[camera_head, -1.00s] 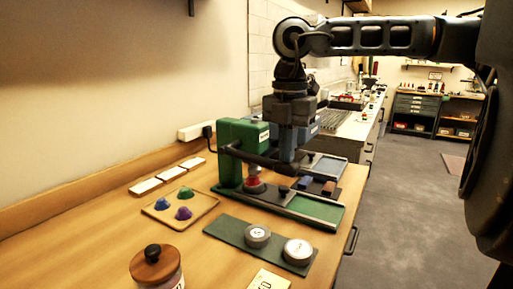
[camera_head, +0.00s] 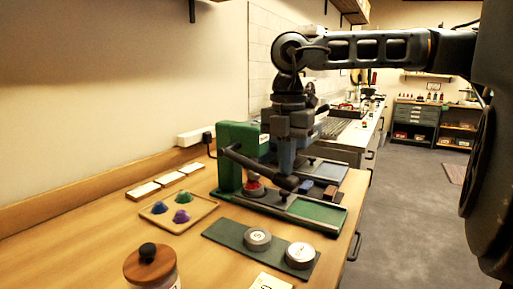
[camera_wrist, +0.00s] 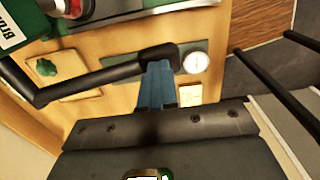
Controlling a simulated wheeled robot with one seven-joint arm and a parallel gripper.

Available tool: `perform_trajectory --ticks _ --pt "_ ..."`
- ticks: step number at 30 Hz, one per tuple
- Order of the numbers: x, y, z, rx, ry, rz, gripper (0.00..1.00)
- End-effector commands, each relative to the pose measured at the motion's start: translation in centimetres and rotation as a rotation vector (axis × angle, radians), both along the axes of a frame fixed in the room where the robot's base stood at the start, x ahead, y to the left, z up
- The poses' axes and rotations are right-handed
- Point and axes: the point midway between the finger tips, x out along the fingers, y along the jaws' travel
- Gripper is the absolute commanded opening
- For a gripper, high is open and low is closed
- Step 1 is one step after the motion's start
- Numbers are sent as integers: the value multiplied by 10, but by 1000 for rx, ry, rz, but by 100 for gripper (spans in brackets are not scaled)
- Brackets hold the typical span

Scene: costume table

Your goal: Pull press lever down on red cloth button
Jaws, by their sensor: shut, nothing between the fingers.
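The green press (camera_head: 232,143) stands on the table, and its label shows at the upper left of the wrist view (camera_wrist: 18,28). Its black lever (camera_head: 255,166) slopes down toward its free end; it crosses the wrist view (camera_wrist: 92,82). The red cloth button (camera_head: 254,187) sits under the press head, partly hidden by the lever. My gripper (camera_head: 287,170) is shut and empty, pointing down. Its blue-grey fingertips (camera_wrist: 158,68) are at the lever's free end, seemingly touching it from above.
A tray (camera_head: 209,207) with blue, purple and green buttons lies left of the press. In front, a dark mat (camera_head: 228,231) holds two round tins (camera_head: 300,255). A wood-lidded jar (camera_head: 150,268) stands at the near left. Small blue and brown blocks (camera_head: 329,193) lie right of the lever.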

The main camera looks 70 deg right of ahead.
Motion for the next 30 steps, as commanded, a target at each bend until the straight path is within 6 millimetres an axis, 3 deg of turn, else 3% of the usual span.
perform_trajectory --ticks 16,30 --pt "7 -2 -27 0 -1 0 0" --pt "8 -2 -28 0 -1 0 0"
